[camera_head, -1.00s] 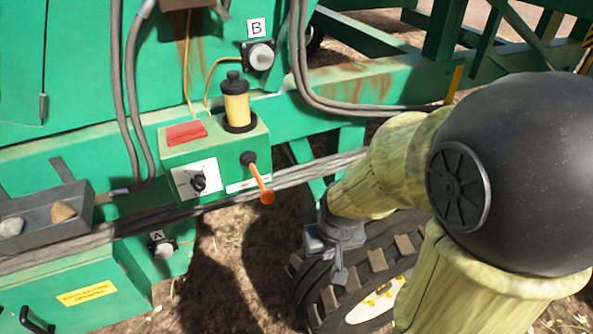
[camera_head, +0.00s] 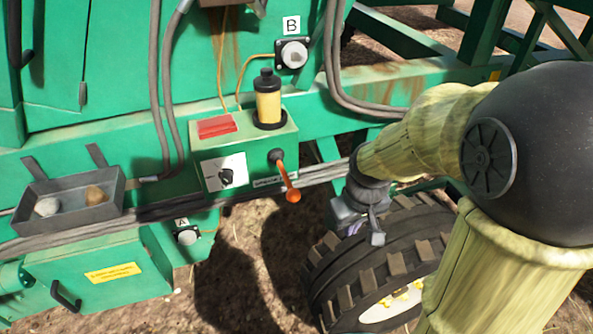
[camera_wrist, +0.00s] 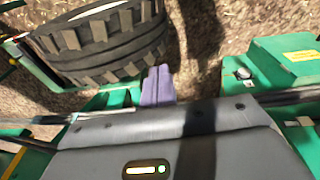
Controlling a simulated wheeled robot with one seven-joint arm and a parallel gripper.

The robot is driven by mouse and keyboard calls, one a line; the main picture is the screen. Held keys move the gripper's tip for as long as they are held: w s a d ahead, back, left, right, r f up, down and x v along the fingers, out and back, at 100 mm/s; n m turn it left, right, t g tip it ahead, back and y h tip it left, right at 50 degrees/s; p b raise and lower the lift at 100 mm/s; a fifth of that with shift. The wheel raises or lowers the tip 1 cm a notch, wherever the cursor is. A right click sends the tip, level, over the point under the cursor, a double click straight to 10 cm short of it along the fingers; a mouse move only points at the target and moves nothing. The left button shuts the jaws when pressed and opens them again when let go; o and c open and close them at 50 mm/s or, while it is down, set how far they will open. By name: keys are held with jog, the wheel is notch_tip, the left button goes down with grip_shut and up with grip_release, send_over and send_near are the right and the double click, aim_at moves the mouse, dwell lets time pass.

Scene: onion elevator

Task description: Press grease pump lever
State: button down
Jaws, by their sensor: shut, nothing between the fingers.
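The grease pump lever (camera_head: 287,183) is an orange rod with a round knob at its end. It angles down to the right from a black pivot on the front of a green pump box (camera_head: 243,160). A yellow grease reservoir (camera_head: 268,103) with a black cap stands on the box. My gripper (camera_head: 354,229) is to the right of the lever and a little below its knob, apart from it, above the tyre. The wrist view shows its purple fingers (camera_wrist: 158,85) shut with nothing between them. The lever cannot be made out in that view.
A large wheel (camera_head: 380,265) lies below my gripper. Grey cables (camera_head: 320,175) run along the frame behind the lever. A grey tray (camera_head: 70,212) with stones is at the left.

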jog(key=w+a+r+n+g+p, duration=0.2)
jog(key=w+a+r+n+p, duration=0.2)
jog(key=w+r+n, duration=0.4)
notch_tip(320, 180, up, 12)
jog(key=n+g+y+p, duration=0.1)
jog(key=n+g+p, duration=0.25)
jog(key=n, duration=0.55)
send_over(295, 189)
jog(key=w+d, duration=0.2)
jog(key=w, duration=0.2)
jog(key=shift+f+t, duration=0.15)
jog(key=shift+t, duration=0.3)
jog(key=shift+f, duration=0.1)
jog(key=p+x, duration=0.4)
jog(key=x, duration=0.9)
jog(key=shift+a+f, duration=0.2)
jog(key=shift+f, duration=0.2)
jog(key=shift+f, duration=0.1)
